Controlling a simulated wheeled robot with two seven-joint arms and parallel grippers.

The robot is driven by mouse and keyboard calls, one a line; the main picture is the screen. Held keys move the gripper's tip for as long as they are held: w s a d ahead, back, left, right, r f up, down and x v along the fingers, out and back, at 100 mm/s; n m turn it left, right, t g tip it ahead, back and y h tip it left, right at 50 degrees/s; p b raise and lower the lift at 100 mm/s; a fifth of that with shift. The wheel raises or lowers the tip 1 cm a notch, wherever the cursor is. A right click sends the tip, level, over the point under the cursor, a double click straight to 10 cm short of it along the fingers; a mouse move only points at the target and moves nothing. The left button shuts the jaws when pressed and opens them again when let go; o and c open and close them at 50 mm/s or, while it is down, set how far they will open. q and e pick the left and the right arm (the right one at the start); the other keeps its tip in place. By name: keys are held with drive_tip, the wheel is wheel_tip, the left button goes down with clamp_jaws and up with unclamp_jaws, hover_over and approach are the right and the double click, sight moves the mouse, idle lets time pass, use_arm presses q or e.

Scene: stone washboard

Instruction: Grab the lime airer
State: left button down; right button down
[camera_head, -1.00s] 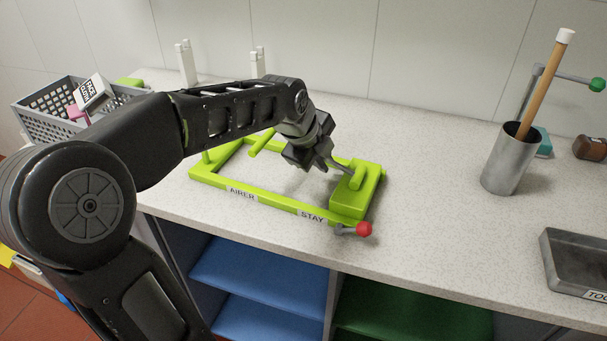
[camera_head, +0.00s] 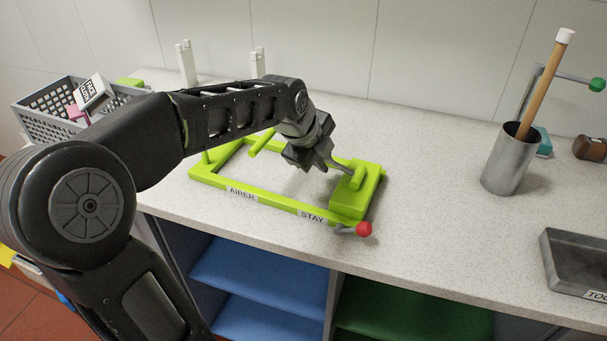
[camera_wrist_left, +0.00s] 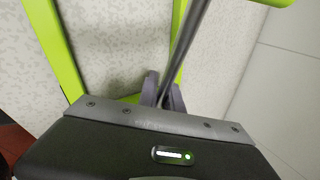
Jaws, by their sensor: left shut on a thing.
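The lime airer (camera_head: 270,202) is a flat lime frame on the counter with "AIRER" and "STAY" labels along its front bar. Its right end carries a raised lime block (camera_head: 348,203) with a short bar on top. My left gripper (camera_head: 345,168) is at that short bar and shut on the airer; the exact contact is partly hidden. In the left wrist view my fingertips (camera_wrist_left: 164,92) are close together beside lime bars (camera_wrist_left: 55,45), with a thin grey rod running up from between them. My right gripper is out of view.
A red knob (camera_head: 364,229) on a grey stub is at the airer's front right corner. A grey basket (camera_head: 45,128) is at left, white uprights (camera_head: 186,64) behind. A metal cup (camera_head: 508,165) with a wooden stick and a dark tray (camera_head: 575,268) are at right. Counter between is clear.

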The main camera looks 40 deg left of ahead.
use_arm(q)
drive_tip(key=shift+s+f, duration=0.15)
drive_tip(key=shift+r+p, duration=0.35)
drive_tip(key=shift+p, duration=0.1)
wheel_tip(320, 180, up, 28)
drive_tip(key=p, duration=0.4)
drive_tip(key=shift+p, duration=0.35)
